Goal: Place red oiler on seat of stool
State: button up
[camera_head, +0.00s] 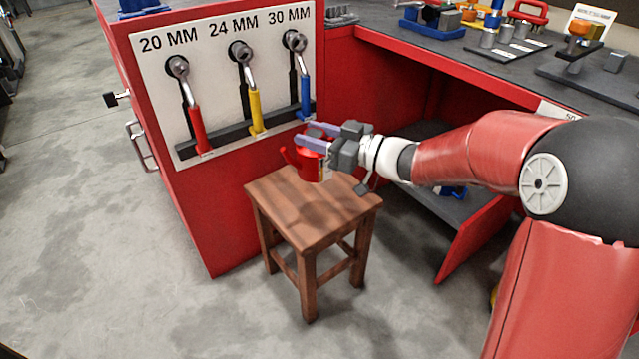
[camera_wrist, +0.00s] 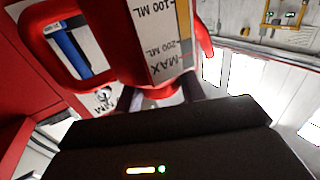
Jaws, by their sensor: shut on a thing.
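The red oiler (camera_head: 306,163) is held in my gripper (camera_head: 316,137) in the head view, over the back part of the wooden stool's seat (camera_head: 310,215). My gripper is shut on the oiler's upper part. The oiler looks upright in the head view. I cannot tell whether its base touches the seat. In the wrist view, the oiler (camera_wrist: 130,30) fills the upper part, with its red handle at left and a white scale label with volume marks. My fingertips are mostly hidden behind the dark gripper body there.
A red cabinet with a white wrench panel (camera_head: 225,95) stands right behind the stool. A grey-topped workbench (camera_head: 440,45) with tools runs to the right. A red door (camera_head: 475,240) stands open right of the stool. The floor (camera_head: 100,240) at left is clear.

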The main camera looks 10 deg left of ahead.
notch_tip(320, 180, down, 12)
jog(key=shift+b, duration=0.3)
jog(key=shift+f+b, duration=0.15)
jog(key=shift+b, duration=0.15)
jog(key=o, duration=1.3)
jog(key=v, duration=1.2)
jog(key=shift+s, duration=0.1)
